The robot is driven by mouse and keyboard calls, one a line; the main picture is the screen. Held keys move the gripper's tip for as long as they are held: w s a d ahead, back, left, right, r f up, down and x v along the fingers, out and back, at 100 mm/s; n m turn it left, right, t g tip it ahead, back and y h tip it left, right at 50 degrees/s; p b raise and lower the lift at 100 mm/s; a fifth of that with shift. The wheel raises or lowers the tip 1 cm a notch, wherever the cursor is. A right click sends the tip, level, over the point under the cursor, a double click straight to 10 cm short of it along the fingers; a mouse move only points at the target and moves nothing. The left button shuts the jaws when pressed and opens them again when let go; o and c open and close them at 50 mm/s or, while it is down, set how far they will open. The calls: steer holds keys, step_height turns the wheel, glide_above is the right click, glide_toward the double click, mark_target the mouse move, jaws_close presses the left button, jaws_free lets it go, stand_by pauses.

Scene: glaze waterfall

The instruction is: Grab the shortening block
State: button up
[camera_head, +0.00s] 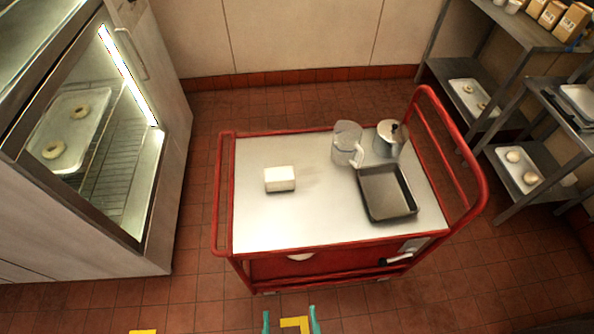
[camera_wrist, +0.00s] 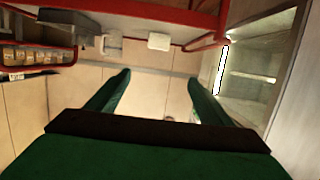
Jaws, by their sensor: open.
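The shortening block (camera_head: 280,180) is a small white block lying on the pale top of a red cart (camera_head: 262,225), left of its middle. In the wrist view a white block (camera_wrist: 159,41) shows near the top, beyond my fingertips. My gripper (camera_head: 290,318) shows at the bottom edge of the head view, in front of the cart and well short of the block. In the wrist view its two green fingers (camera_wrist: 158,80) are spread apart with nothing between them.
A dark pan (camera_head: 387,193), a clear jug (camera_head: 347,145) and a metal pot (camera_head: 389,138) stand on the cart's right half. Red rails rise at both cart ends. A glass-fronted cabinet (camera_head: 135,170) stands left, metal shelves (camera_head: 500,40) right. The cart top around the block is clear.

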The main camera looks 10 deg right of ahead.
steer(key=o, duration=0.5)
steer(key=w+f, duration=0.1)
steer(key=w, duration=0.2)
steer(key=w+f, duration=0.2)
steer(key=w, duration=0.1)
steer(key=w+d+f, duration=0.1)
steer(key=w+f, duration=0.1)
steer(key=w, duration=0.1)
steer(key=shift+w, duration=0.15)
steer(key=shift+o, duration=0.2)
steer(key=shift+g, duration=0.6)
steer(key=r+x, duration=0.1)
steer(key=x, duration=0.4)
steer(key=r+x, duration=0.1)
steer(key=x, duration=0.5)
steer(key=w+r+x, duration=0.1)
steer(key=x, duration=0.5)
steer(key=shift+w+d, duration=0.1)
steer(key=shift+d, duration=0.25)
steer(key=shift+w+a+f, duration=0.15)
steer(key=shift+w+f, duration=0.1)
steer(key=shift+w, duration=3.2)
steer(key=shift+w+a+f, duration=0.2)
steer(key=shift+w+f, duration=0.1)
steer(key=shift+w, duration=3.2)
steer(key=shift+w+a+f, duration=0.15)
steer(key=shift+w+f, duration=0.1)
steer(key=shift+w, duration=3.2)
